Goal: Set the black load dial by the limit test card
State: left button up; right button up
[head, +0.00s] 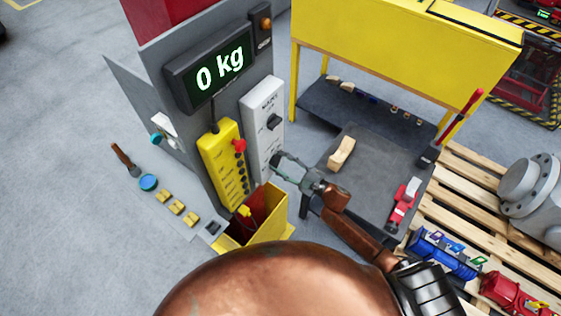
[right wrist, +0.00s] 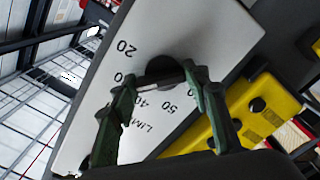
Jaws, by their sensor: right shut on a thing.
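My right gripper (head: 280,166) is at the lower part of a white panel (head: 263,98) beside the yellow pendant. In the right wrist view the panel face (right wrist: 215,35) has LIMIT and numbers including 20, 40 and 50 around a black dial (right wrist: 165,72). My right gripper (right wrist: 160,90) is shut on this dial, with a finger on either side. The dial's pointer is partly hidden by the fingers, so its setting cannot be read. In the head view the gripper covers the dial. I cannot make out a limit test card. My left gripper is not in view.
A dark display (head: 212,70) above reads 0 kg. Another black knob (head: 274,122) is higher on the white panel. A yellow pendant (head: 222,165) with a red button hangs to the left, above a yellow bin (head: 273,222). A dark bench (head: 368,150) stands to the right.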

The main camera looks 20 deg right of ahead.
jog(key=shift+f+m, duration=0.15)
jog(key=shift+m, duration=0.35)
jog(key=o, duration=1.2)
jog(key=shift+c, duration=0.2)
jog(key=v, duration=1.2)
jog(key=shift+d, duration=0.1)
